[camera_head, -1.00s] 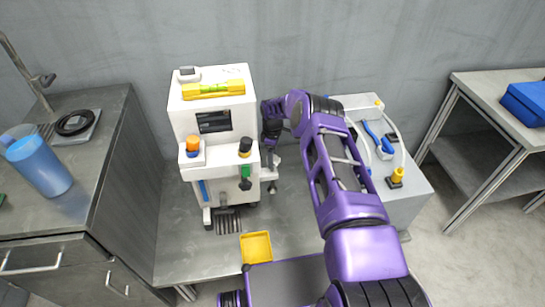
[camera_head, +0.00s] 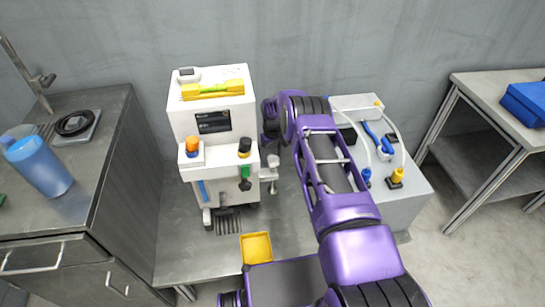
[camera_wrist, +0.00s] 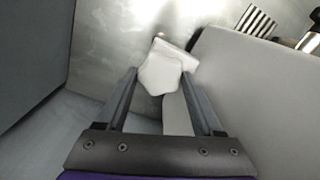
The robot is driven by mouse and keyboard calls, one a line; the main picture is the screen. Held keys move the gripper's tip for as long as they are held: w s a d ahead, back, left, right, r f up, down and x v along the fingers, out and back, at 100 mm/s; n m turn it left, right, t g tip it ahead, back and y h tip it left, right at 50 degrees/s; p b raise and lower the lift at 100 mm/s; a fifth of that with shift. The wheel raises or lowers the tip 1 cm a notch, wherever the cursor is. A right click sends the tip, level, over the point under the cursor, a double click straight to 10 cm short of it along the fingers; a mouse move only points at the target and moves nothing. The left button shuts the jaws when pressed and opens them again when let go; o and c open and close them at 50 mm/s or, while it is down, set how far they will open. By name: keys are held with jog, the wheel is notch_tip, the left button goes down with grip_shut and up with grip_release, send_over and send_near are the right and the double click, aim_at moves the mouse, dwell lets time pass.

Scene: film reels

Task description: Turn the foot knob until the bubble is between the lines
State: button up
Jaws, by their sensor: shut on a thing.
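The white foot knob (camera_wrist: 162,74) is faceted and sits between the two dark fingers of my gripper (camera_wrist: 160,82) in the wrist view. The gripper is shut on it. In the head view a pale foot knob (camera_head: 273,161) shows on a bracket at the right side of the white machine (camera_head: 205,122); my fingers are hard to make out there, with the wrist just above and behind. The yellow level (camera_head: 190,91) with a green vial (camera_head: 215,90) lies on top of the machine. The bubble and lines are too small to tell apart.
The machine wall (camera_wrist: 245,85) is close on the right in the wrist view. A yellow tray (camera_head: 256,247) lies in front of the machine. A grey unit (camera_head: 402,205) with tubes stands right of my arm. A blue cup (camera_head: 40,165) stands on the left counter.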

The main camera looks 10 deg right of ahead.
aim_at(274, 158)
jog(key=shift+d+f+m, duration=0.1)
jog(key=shift+d+m, duration=0.05)
jog(key=shift+m, duration=0.45)
jog(key=o, duration=1.4)
notch_tip(274, 158, up, 18)
jog(key=shift+f+p, duration=0.25)
jog(key=shift+p, duration=0.8)
jog(key=shift+w, duration=0.1)
